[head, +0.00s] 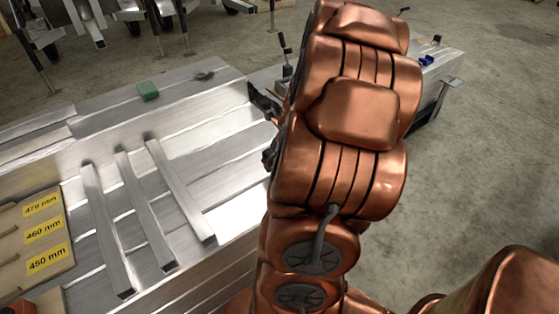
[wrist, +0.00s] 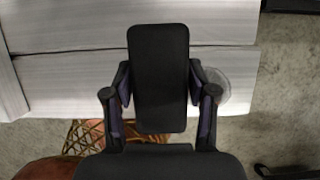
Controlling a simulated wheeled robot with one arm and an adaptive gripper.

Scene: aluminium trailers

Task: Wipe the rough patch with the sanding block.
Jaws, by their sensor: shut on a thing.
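My gripper (wrist: 160,98) is shut on a black, flat, rounded block, which I take for the sanding block (wrist: 160,75). The block lies lengthwise between the two fingers, above the aluminium surface and its edge. In the head view only dark parts of my gripper (head: 264,104) show, left of my copper arm, which hides the rest. A dark grey smudge, probably the rough patch (head: 204,76), lies on the far part of the aluminium bed (head: 100,106). Whether the block touches the surface cannot be told.
Several loose aluminium bars (head: 146,205) lie nearer, beside a board with yellow length labels (head: 43,229). A dark clamp handle (head: 285,50) stands behind. Concrete floor (head: 490,130) is open at right.

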